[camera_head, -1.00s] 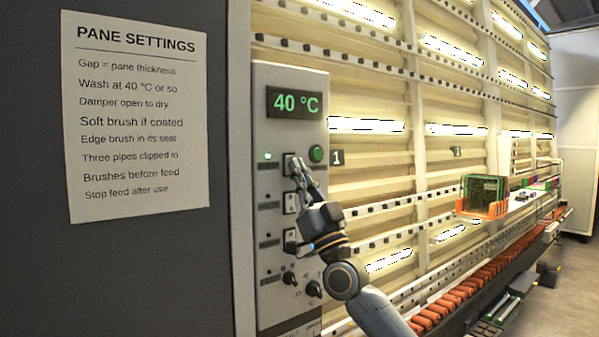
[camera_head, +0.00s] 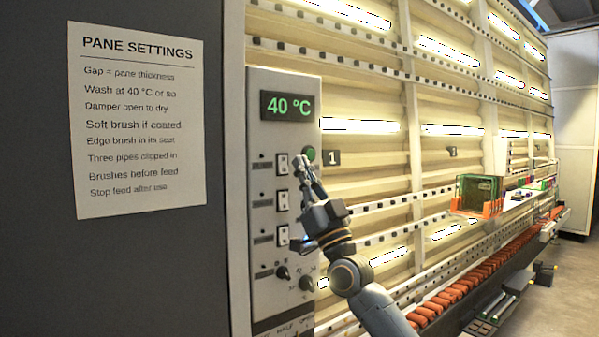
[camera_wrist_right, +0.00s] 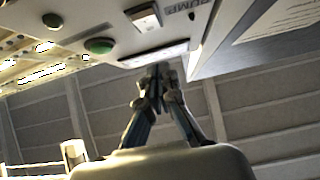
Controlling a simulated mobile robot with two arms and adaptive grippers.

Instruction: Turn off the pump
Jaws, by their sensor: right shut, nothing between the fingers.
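The grey control panel (camera_head: 262,205) carries a column of white rocker switches. The top switch (camera_head: 282,164) has a small indicator (camera_head: 262,156) at its left, which looks dark. In the right wrist view a switch (camera_wrist_right: 145,17) sits beside the label PUMP (camera_wrist_right: 182,17). My right gripper (camera_head: 301,163) is shut and empty, with its fingertips in front of the panel just right of the top switch. Its shut fingers (camera_wrist_right: 158,72) also show in the right wrist view. I cannot tell whether they touch the panel. My left gripper is out of view.
A green round button (camera_head: 310,153) is right beside my fingertips. A display (camera_head: 287,106) reads 40 °C. Dark knobs (camera_head: 283,272) sit lower on the panel. A settings sheet (camera_head: 138,120) hangs at left. An orange holder (camera_head: 480,210) is at right.

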